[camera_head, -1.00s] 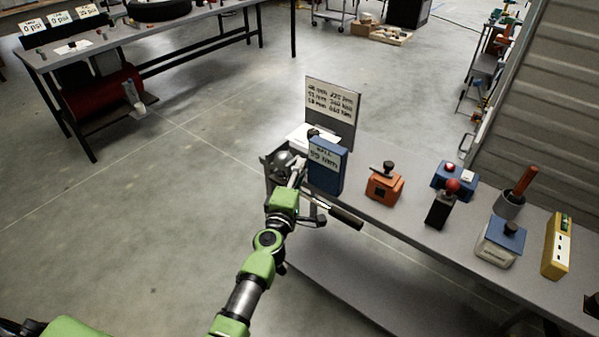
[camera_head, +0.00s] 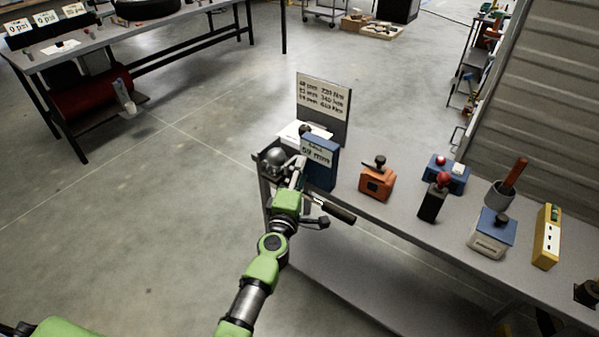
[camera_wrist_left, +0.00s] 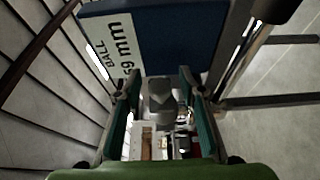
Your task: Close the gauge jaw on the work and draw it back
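A grey metal ball (camera_head: 275,157) sits at the bench corner, left of the box. My left gripper (camera_head: 298,170) is between the ball and the box, close to both. In the left wrist view its green-padded fingers (camera_wrist_left: 161,100) stand apart, with a grey metal block (camera_wrist_left: 160,92) between them; gaps seem to show on both sides. I cannot tell which part is the gauge jaw. My right gripper is out of view.
A sign (camera_head: 323,100) with mm and Nm figures stands behind the box. A dark-handled bar (camera_head: 335,209) sticks out at the bench front. An orange block (camera_head: 376,182), a red-knobbed black block (camera_head: 432,202) and other items stand farther right. Open floor lies left.

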